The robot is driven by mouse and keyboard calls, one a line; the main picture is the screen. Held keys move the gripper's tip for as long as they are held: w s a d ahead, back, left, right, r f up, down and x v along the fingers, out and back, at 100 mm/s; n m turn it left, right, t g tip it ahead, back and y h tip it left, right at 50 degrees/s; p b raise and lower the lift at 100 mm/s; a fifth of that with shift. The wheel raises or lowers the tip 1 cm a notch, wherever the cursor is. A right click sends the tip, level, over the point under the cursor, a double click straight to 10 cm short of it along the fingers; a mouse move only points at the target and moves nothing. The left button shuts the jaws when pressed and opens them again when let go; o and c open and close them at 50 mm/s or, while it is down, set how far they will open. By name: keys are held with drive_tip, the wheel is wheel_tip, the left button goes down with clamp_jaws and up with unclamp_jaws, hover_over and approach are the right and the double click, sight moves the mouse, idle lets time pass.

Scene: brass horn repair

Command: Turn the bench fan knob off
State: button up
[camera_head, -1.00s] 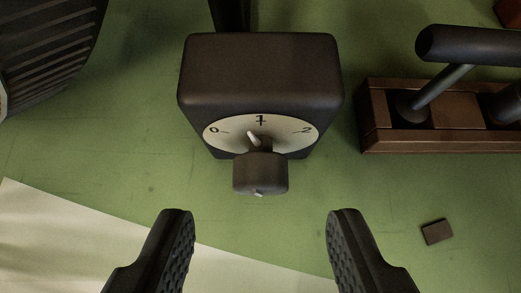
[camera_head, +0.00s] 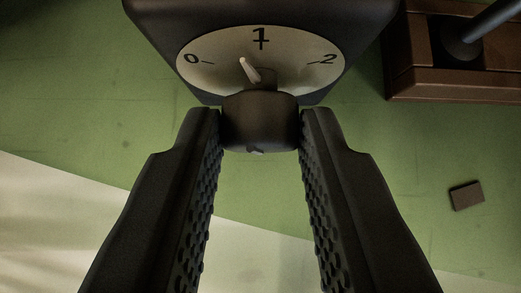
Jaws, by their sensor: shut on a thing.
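The bench fan's dark control box (camera_head: 270,12) stands at the top of the view, with its upper part cut off. Its pale dial (camera_head: 205,72) bears the marks 0 at left, 1 at top and 2 at right. A white pointer (camera_head: 250,69) leans to the left of the 1, between 0 and 1. The dark round knob (camera_head: 260,122) sticks out below the dial towards me. My gripper (camera_head: 261,125) is shut on the knob, one fingertip on its left side and one on its right.
A brown wooden rack (camera_head: 415,65) with a dark-handled tool stands at the upper right. A small dark block (camera_head: 466,195) lies on the green bench mat (camera_head: 90,110) at right. A pale sheet (camera_head: 50,230) covers the lower left.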

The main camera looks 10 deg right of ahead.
drive_tip(key=shift+a+n+h, duration=0.25)
drive_tip(key=shift+n+h, duration=0.25)
drive_tip(key=shift+h, duration=0.3)
drive_tip(key=shift+n+h, duration=0.5)
drive_tip(key=shift+h, duration=0.5)
drive_tip(key=o, duration=1)
drive_tip(key=shift+a, duration=0.1)
drive_tip(key=v, duration=1.7)
drive_tip(key=shift+r, duration=0.25)
drive_tip(key=shift+w+a, duration=0.1)
drive_tip(key=shift+w, duration=0.05)
